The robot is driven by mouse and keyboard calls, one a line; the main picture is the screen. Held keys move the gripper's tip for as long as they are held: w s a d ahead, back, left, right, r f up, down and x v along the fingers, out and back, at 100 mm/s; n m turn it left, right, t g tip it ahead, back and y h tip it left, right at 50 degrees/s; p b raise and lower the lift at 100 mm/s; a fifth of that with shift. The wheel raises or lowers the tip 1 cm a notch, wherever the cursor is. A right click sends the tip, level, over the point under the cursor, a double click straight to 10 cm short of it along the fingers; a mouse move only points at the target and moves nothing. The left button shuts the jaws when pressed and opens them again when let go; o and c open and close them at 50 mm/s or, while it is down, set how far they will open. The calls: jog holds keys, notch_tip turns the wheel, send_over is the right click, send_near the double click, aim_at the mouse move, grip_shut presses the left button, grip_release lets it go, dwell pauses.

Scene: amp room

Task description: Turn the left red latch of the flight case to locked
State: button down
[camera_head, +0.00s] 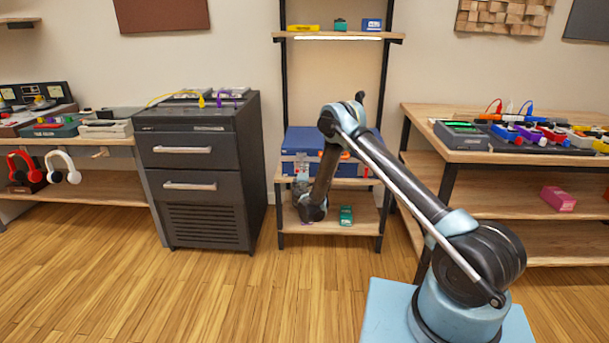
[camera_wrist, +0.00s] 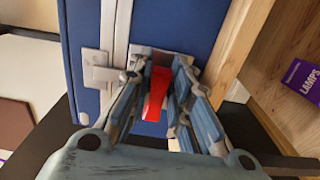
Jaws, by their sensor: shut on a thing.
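The blue flight case (camera_head: 301,141) sits on the middle shelf of the rack in the head view, partly hidden behind my arm. In the wrist view the case (camera_wrist: 196,25) fills the upper middle, with a pale metal band and plate on its face. The red latch (camera_wrist: 156,92) stands between the two fingers of my gripper (camera_wrist: 158,76), which is shut on it. In the head view my gripper (camera_head: 302,184) is at the left front of the case. The latch is hidden there.
A green box (camera_head: 346,215) lies on the rack's bottom shelf (camera_head: 365,226). A dark drawer cabinet (camera_head: 205,205) stands left of the rack, and a wooden workbench (camera_head: 470,152) with pedals stands right. A purple box (camera_wrist: 303,82) shows at the right of the wrist view. The floor in front is clear.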

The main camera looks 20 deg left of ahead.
jog(key=shift+d+f, duration=0.1)
jog(key=c, duration=1.5)
grip_release()
jog(key=shift+v, duration=3.7)
jog(key=shift+f, duration=0.1)
